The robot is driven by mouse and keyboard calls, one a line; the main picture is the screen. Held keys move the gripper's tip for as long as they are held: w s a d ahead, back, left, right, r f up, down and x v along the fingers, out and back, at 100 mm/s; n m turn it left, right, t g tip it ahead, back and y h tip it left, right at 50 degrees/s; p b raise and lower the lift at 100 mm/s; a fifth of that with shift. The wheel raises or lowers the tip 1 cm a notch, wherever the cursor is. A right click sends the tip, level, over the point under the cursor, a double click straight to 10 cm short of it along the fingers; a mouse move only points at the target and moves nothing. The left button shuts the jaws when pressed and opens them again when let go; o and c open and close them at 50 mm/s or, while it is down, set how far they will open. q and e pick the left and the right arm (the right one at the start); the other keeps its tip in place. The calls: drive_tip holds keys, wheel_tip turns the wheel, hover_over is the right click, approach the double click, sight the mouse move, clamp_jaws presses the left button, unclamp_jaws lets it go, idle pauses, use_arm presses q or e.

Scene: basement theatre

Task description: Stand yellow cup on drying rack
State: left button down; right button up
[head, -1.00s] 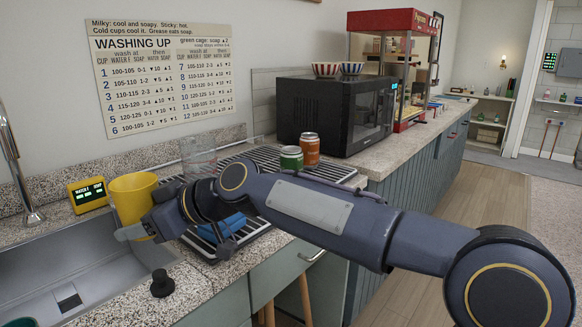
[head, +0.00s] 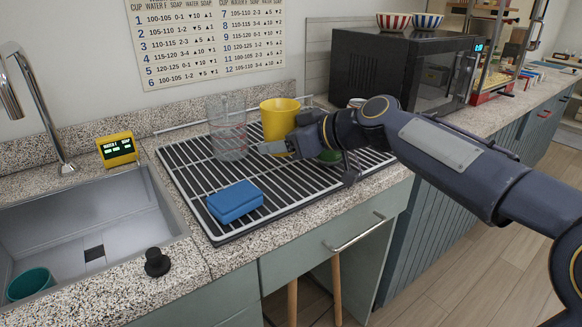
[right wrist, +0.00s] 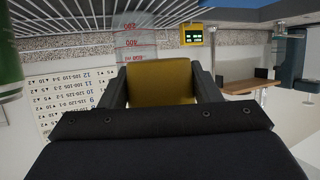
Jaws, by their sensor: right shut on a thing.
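The yellow cup (head: 279,117) is upright over the back part of the drying rack (head: 190,180), just right of a clear measuring jug (head: 228,128). My right gripper (head: 280,146) is shut on the cup. The right wrist view also shows the yellow cup (right wrist: 160,80) between the two fingers (right wrist: 161,88). I cannot tell whether the cup's base touches the rack, as the gripper hides its lower part. My left gripper is not in view.
A blue sponge (head: 235,201) lies on the rack's front left. A green can (head: 329,156) is partly hidden behind my right arm. The sink (head: 90,225), holding a teal cup (head: 31,284), is left. A microwave (head: 400,70) stands right. The rack's left part has free room.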

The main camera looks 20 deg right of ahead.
drive_tip(key=b, duration=0.1)
hover_over(289, 177)
wheel_tip(289, 177, down, 5)
drive_tip(key=shift+s+a+f, duration=0.1)
drive_tip(key=shift+s+f, duration=0.05)
drive_tip(key=shift+w+f+b, duration=0.15)
drive_tip(key=shift+f+b, duration=0.15)
drive_tip(key=shift+f, duration=0.6)
drive_tip(key=shift+w+f+b, duration=0.1)
drive_tip(key=shift+f+b, duration=0.2)
drive_tip(key=shift+f, duration=0.6)
drive_tip(key=shift+f+b, duration=0.25)
drive_tip(key=shift+b, duration=0.1)
drive_tip(key=o, duration=1)
drive_tip(key=shift+r, duration=0.15)
